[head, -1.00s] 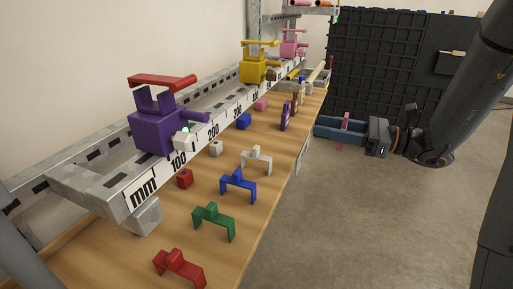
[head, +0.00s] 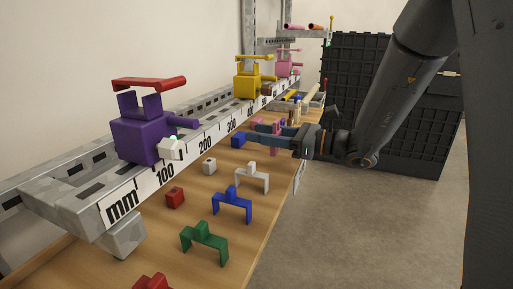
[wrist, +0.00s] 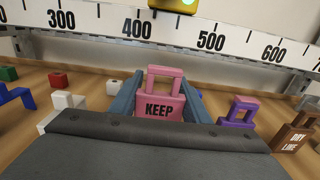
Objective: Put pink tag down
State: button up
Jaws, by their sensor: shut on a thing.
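The pink tag (wrist: 158,106), marked KEEP and with a square loop handle on top, sits upright between the two fingers of my gripper (wrist: 160,100) in the wrist view. The fingers are shut on it from both sides. In the head view my gripper (head: 268,133) reaches in from the right over the far part of the wooden bench (head: 222,265). The tag (head: 275,138) is partly hidden by the fingers there. I cannot tell whether its bottom touches the bench.
A purple tag (wrist: 239,112) and a brown DRY LINE tag (wrist: 291,138) stand to the right of my gripper. A blue block (head: 238,139) and white bracket (head: 252,175) are on the near side. The ruler rail (head: 188,158) runs behind.

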jog(key=shift+x, duration=0.85)
jog(key=shift+f+b, duration=0.65)
jog(key=shift+f, duration=1.1)
jog(key=shift+f, duration=0.1)
jog(key=o, duration=1)
jog(key=shift+d, duration=0.25)
jog(key=p+v, duration=0.1)
jog(key=v, duration=1)
jog(key=shift+s+d+p, duration=0.15)
jog(key=shift+d+p, duration=0.1)
jog(key=shift+p, duration=0.15)
